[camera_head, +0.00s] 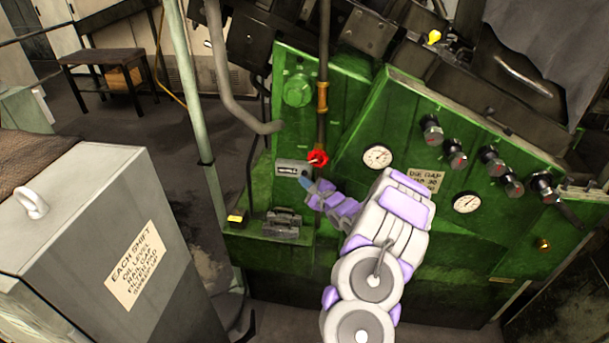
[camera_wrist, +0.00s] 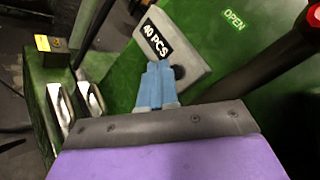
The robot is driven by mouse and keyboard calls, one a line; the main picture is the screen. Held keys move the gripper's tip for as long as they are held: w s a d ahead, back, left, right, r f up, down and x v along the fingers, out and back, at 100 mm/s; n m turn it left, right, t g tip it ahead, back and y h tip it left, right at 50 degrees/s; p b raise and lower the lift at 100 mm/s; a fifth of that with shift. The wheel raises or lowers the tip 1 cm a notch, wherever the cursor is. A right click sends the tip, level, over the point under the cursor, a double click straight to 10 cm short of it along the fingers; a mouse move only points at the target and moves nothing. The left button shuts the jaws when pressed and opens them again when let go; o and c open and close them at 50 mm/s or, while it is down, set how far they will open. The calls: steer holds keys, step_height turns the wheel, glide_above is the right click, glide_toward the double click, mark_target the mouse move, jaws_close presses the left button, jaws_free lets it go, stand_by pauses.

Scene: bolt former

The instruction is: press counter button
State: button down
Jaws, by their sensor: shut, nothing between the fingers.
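The counter (camera_head: 293,168) is a small grey box on the green machine front. In the wrist view the counter (camera_wrist: 196,45) is a grey plate with a black "40 PCS" label. A dark round spot, likely its button (camera_wrist: 180,72), shows on the plate, partly hidden by a finger. My gripper (camera_head: 304,180) has light blue fingers, closed together and empty, at the counter's lower right. In the wrist view my gripper (camera_wrist: 158,66) has its tips over the plate, just left of the dark spot. I cannot tell whether they touch the plate.
A red knob (camera_head: 318,158) on a vertical pipe (camera_head: 322,100) sits close right of the counter. A ledge with metal blocks (camera_head: 283,223) lies below. Gauges (camera_head: 377,157) and several black knobs are right. A grey cabinet (camera_head: 120,235) stands left, with floor between.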

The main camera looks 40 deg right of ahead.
steer(key=shift+w+d+r+p, duration=0.1)
steer(key=shift+w+r+p, duration=0.1)
steer(key=shift+p, duration=0.65)
steer(key=shift+w+d+f+p, duration=0.1)
steer(key=shift+w+d+p, duration=0.1)
steer(key=shift+d+p, duration=0.25)
stand_by(0.4)
steer(key=shift+a, duration=0.15)
steer(key=shift+s+a+p, duration=0.5)
steer(key=shift+a, duration=0.1)
steer(key=s+a, duration=0.1)
steer(key=a, duration=0.1)
steer(key=s+a+p, duration=0.1)
steer(key=s+a, duration=0.1)
steer(key=shift+s, duration=0.1)
stand_by(0.6)
stand_by(0.7)
